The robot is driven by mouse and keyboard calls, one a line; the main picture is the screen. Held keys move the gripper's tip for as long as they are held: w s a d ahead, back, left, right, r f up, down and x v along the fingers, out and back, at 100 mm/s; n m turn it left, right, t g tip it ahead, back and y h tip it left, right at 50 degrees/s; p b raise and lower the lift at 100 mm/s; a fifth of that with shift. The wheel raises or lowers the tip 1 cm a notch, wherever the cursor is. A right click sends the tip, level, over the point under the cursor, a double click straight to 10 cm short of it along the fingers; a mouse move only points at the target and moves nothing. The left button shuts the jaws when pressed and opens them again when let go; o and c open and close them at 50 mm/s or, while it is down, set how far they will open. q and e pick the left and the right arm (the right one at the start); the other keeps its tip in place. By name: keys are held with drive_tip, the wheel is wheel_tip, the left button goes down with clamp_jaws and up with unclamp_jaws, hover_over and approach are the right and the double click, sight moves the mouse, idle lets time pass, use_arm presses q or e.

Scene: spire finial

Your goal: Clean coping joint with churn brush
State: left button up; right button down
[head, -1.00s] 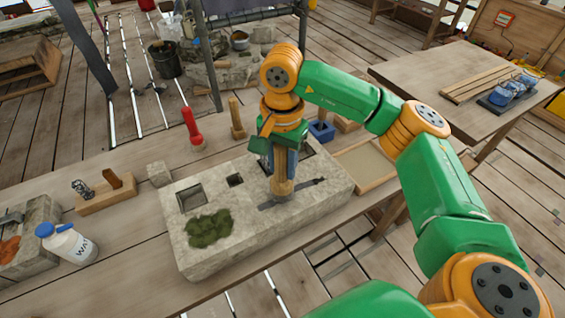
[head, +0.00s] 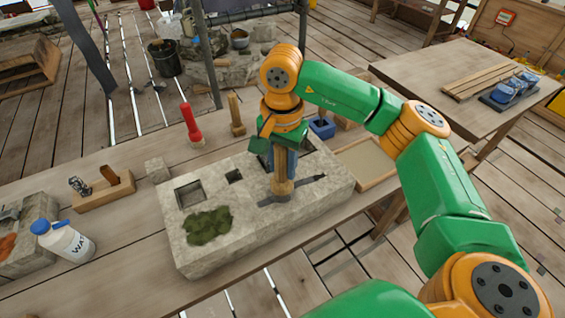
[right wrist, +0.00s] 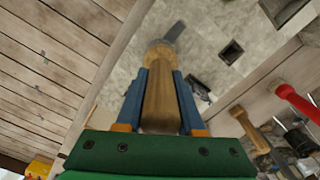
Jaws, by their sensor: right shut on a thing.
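The pale coping stone (head: 240,240) lies on the workbench, with square pockets and a moss patch (head: 207,226) on top. In the right wrist view, blue fingers (right wrist: 160,98) clasp the wooden handle (right wrist: 159,92), and part of the dark strip (right wrist: 176,31) shows beyond. My left gripper is out of view.
A water bottle (head: 68,242), a wooden holder (head: 104,193) and another stone (head: 35,250) are at left. A shallow wooden tray (head: 368,165) lies to the right.

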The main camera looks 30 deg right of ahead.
drive_tip(key=shift+d+b, duration=0.3)
drive_tip(key=shift+d, duration=1.15)
drive_tip(key=shift+w+d, duration=0.15)
drive_tip(key=shift+d, duration=4.35)
wheel_tip(320, 180, up, 7)
drive_tip(key=p, duration=0.7)
